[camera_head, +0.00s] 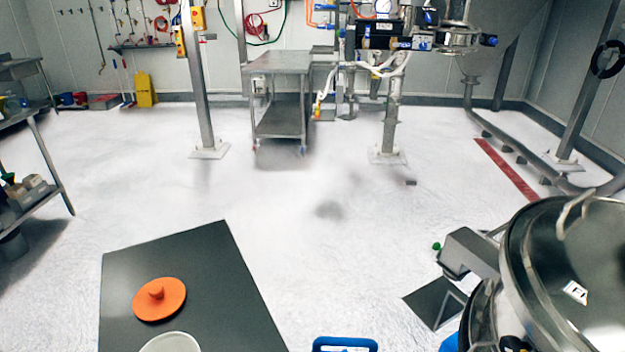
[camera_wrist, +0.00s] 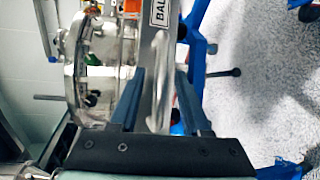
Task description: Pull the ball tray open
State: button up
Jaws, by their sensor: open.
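In the wrist view, my gripper (camera_wrist: 160,74) is open, with its two dark fingers pointing up the picture. A pale curved metal strip, which looks like a handle (camera_wrist: 160,85), stands upright in the picture between the fingers. I cannot tell whether either finger touches it. Beside it is a metal face with a white label (camera_wrist: 160,13) whose visible letters read "BAL", likely the ball tray's front. How far the tray is open cannot be told. In the head view, the large round steel sifter (camera_head: 575,265) stands at the right edge; my gripper does not show there.
Blue frame parts (camera_wrist: 197,50) stand right of my gripper in the wrist view, with speckled floor beyond. In the head view, a dark table (camera_head: 225,300) carries an orange lid (camera_head: 160,299).

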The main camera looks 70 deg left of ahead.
jog(key=b+v, duration=0.1)
jog(key=v, duration=1.2)
jog(key=shift+b, duration=0.3)
jog(key=shift+f, duration=0.1)
